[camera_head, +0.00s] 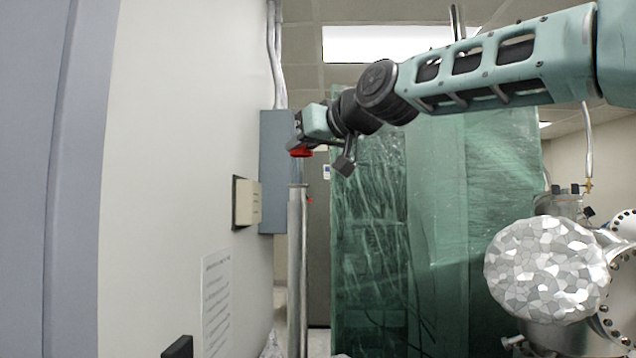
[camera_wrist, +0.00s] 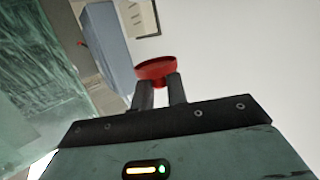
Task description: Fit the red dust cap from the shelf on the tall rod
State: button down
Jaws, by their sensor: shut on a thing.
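The red dust cap (camera_head: 300,153) is held in my gripper (camera_head: 297,145) in the head view, a little above the top of a tall grey rod (camera_head: 297,250). The rod stands upright beside the white wall. In the wrist view the red cap (camera_wrist: 155,69) sits at the tips of my two dark fingers (camera_wrist: 159,88), which are shut on it. A small gap shows between the cap and the rod top in the head view. The rod is not clearly visible in the wrist view, so I cannot tell how well the two line up in depth.
A blue-grey wall box (camera_head: 275,170) and a beige switch box (camera_head: 247,202) are close to the rod. Green translucent sheeting (camera_head: 440,220) hangs to the right. A foil-covered metal chamber (camera_head: 547,270) stands at the lower right. A white cabinet side fills the left.

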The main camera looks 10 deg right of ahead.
jog(key=shift+s+a+r, duration=0.35)
jog(key=shift+s+r, duration=0.1)
jog(key=shift+r, duration=0.3)
notch_tip(320, 180, down, 5)
jog(key=b, duration=0.4)
jog(key=shift+f+b, duration=0.65)
jog(key=shift+b, duration=0.2)
jog(key=shift+f+b, duration=0.55)
jog(key=shift+b, duration=0.3)
dwell(1.0)
dwell(0.3)
jog(key=c, duration=1.3)
grip_release()
jog(key=shift+s, duration=0.15)
